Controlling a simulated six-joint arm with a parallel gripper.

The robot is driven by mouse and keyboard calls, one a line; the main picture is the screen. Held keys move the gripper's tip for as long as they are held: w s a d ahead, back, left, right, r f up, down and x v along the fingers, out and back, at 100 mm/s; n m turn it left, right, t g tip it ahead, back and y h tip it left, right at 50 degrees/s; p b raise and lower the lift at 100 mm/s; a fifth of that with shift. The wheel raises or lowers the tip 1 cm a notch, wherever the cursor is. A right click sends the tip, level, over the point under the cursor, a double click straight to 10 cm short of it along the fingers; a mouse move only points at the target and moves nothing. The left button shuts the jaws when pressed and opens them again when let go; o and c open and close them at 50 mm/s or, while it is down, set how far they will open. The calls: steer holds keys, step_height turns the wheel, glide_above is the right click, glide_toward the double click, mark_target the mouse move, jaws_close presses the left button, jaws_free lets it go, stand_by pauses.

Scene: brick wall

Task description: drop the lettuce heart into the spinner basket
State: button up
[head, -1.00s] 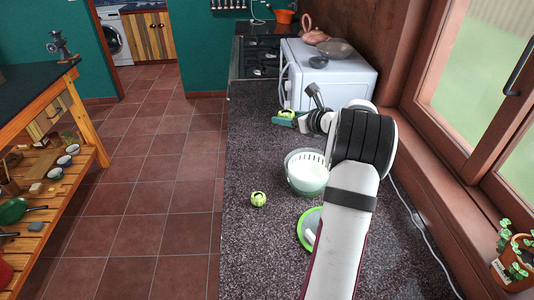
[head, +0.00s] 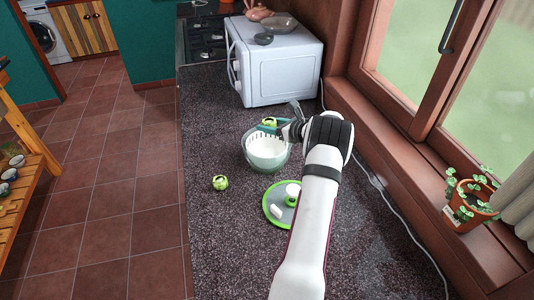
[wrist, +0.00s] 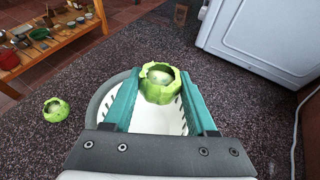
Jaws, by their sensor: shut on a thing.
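My gripper (wrist: 155,88) is shut on a green lettuce heart (wrist: 160,84), held between the teal fingertips. In the head view, my gripper (head: 270,124) and the held lettuce heart (head: 269,120) show at the far rim of the spinner basket. The white slotted spinner basket (head: 262,144) sits in a pale green bowl (head: 266,163) on the counter. In the wrist view, the basket (wrist: 150,119) shows below and between the fingers, its far part hidden by the held lettuce heart. I cannot tell how high the lettuce heart is above the rim.
Another green lettuce heart (head: 220,183) lies on the dark counter left of the bowl. A green-rimmed lid (head: 270,209) lies in front of the bowl. A white microwave (head: 280,75) stands behind. A cable runs along the right.

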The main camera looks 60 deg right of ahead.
steer(key=o, duration=1.4)
steer(key=v, duration=1.5)
steer(key=shift+s+a+r, duration=0.15)
steer(key=shift+s+r, duration=0.1)
steer(key=shift+s, duration=0.05)
